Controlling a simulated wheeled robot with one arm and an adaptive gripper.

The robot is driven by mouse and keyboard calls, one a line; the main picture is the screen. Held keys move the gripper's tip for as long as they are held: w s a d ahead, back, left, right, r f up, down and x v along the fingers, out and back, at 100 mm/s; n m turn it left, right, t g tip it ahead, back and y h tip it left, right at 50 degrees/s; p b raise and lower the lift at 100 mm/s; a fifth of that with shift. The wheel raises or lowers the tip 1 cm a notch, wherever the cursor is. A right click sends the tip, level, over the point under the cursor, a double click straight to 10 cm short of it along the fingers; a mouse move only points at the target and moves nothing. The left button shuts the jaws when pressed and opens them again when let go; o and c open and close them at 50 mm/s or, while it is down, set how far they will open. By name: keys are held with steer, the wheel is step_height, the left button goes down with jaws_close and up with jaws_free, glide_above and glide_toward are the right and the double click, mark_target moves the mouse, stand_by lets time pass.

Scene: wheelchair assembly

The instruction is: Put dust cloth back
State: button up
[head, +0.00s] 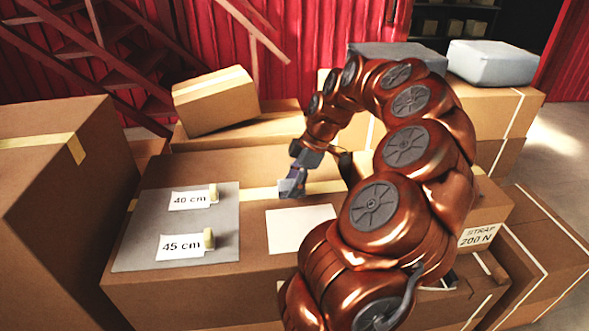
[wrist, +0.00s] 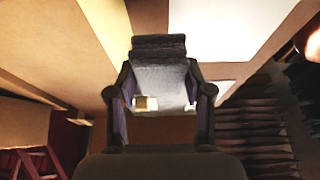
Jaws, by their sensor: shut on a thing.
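My gripper (head: 291,184) is low over the middle of the large cardboard box, just behind a white square sheet (head: 301,228). It is shut on a small grey piece that looks like the dust cloth (head: 287,189), at its fingertips. In the wrist view, the grey cloth (wrist: 160,75) fills the gap between the two dark fingers, with a darker band along its far end. The white sheet shows beyond the gripper in the wrist view (wrist: 215,40). I cannot tell whether the cloth touches the box top.
A grey mat (head: 150,227) on the left of the box top bears "40 cm" and "45 cm" labels, each with a small tan peg. A tilted carton (head: 215,98) stands behind. A taller box (head: 50,200) stands at left. Grey-blue padded blocks (head: 492,63) rest on boxes at back right.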

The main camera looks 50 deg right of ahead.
steer(key=w+d, duration=0.2)
steer(key=w+d+p, duration=0.1)
steer(key=w+d, duration=0.1)
steer(key=w+d+f, duration=0.1)
steer(key=w+d, duration=0.1)
steer(key=d, duration=0.1)
steer(key=shift+w+d+p, duration=0.15)
steer(key=shift+p, duration=0.15)
steer(key=shift+w+d, duration=0.4)
steer(key=shift+d, duration=0.15)
steer(key=shift+f, duration=1.65)
steer(key=shift+f, duration=0.25)
steer(key=o, duration=1.4)
steer(key=shift+r+p, duration=0.25)
steer(key=shift+p, duration=0.3)
